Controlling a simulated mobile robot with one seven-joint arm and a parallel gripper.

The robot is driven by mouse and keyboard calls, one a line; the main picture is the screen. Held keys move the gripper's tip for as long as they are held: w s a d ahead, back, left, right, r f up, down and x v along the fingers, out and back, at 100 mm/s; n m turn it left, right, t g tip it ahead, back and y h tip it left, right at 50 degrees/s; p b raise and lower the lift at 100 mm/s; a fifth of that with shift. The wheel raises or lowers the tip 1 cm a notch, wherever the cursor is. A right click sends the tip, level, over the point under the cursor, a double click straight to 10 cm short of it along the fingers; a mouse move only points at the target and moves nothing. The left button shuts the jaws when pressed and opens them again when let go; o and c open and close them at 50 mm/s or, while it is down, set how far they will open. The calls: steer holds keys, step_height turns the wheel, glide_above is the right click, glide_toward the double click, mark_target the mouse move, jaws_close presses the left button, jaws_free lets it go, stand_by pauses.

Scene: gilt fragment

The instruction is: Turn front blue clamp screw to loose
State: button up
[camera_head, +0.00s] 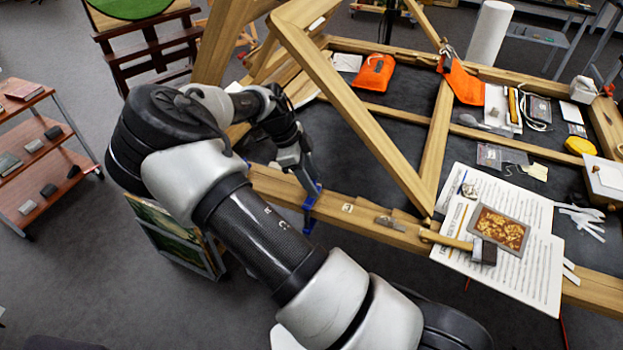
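A blue clamp (311,205) sits on the front wooden beam of the frame, near the picture's middle. Its blue body shows above the beam's top and at its front face. My gripper (308,180) points down at the clamp's upper end and is right at it. Whether the fingers touch or grip the screw is too small to tell. The clamp's screw cannot be made out apart from the gripper and the blue body.
A wooden brace rises over the beam right of my gripper. A hammer (470,246), printed sheets (540,270) and a gilt fragment (499,227) lie on the right. Orange pouches (374,73) lie at the back. Framed pictures (172,238) stand below the beam. A shelf cart (50,165) stands left.

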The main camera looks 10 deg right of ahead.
steer(key=c, duration=0.7)
steer(key=shift+n, duration=0.3)
